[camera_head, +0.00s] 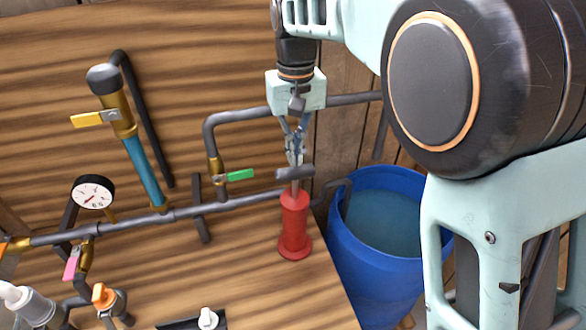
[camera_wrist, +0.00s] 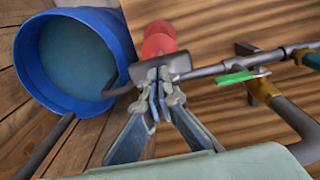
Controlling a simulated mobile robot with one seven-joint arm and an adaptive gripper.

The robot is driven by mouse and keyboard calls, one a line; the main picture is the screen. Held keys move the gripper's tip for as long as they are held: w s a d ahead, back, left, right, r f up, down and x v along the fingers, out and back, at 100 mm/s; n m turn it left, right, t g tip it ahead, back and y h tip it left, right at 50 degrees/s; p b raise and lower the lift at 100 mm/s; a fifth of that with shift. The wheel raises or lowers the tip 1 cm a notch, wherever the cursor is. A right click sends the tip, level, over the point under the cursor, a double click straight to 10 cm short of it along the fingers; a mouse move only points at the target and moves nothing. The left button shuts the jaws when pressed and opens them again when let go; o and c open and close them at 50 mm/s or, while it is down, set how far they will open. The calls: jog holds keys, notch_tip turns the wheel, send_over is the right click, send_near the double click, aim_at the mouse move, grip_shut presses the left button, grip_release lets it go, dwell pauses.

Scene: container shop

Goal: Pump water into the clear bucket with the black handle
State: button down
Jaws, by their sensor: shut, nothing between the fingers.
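A red hand pump (camera_head: 294,225) stands on the wooden board with a dark grey T-handle (camera_head: 296,173) on top of its rod. My gripper (camera_head: 295,158) points down with its fingertips at the T-handle; I cannot tell whether they touch it. The wrist view shows the fingers (camera_wrist: 157,84) together just at the grey handle (camera_wrist: 172,66), with the red pump body (camera_wrist: 158,38) beyond. A blue barrel (camera_head: 375,279) holding water stands right of the pump, and it also shows in the wrist view (camera_wrist: 38,75). I see no clear bucket with a black handle in either view.
Grey pipes (camera_head: 135,222) run across the board to the pump. Valves have a green lever (camera_head: 239,175), a yellow lever (camera_head: 88,119) and a pink lever (camera_head: 71,263). A gauge (camera_head: 92,193) and a blue tube (camera_head: 143,170) stand at left. A bent grey pipe reaches into the barrel.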

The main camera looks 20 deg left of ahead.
aim_at(295, 170)
dwell(0.3)
jog(key=shift+s+f+b, duration=0.1)
jog(key=shift+f+b, duration=1.8)
jog(key=shift+f, duration=1.45)
notch_tip(295, 170, up, 7)
jog(key=p, duration=0.6)
jog(key=shift+f, duration=0.2)
jog(key=shift+f+b, duration=2.1)
jog(key=shift+f, duration=1.25)
notch_tip(295, 170, up, 7)
jog(key=p, duration=0.5)
jog(key=shift+f+p, duration=0.2)
jog(key=shift+p, duration=0.15)
jog(key=shift+f, duration=0.1)
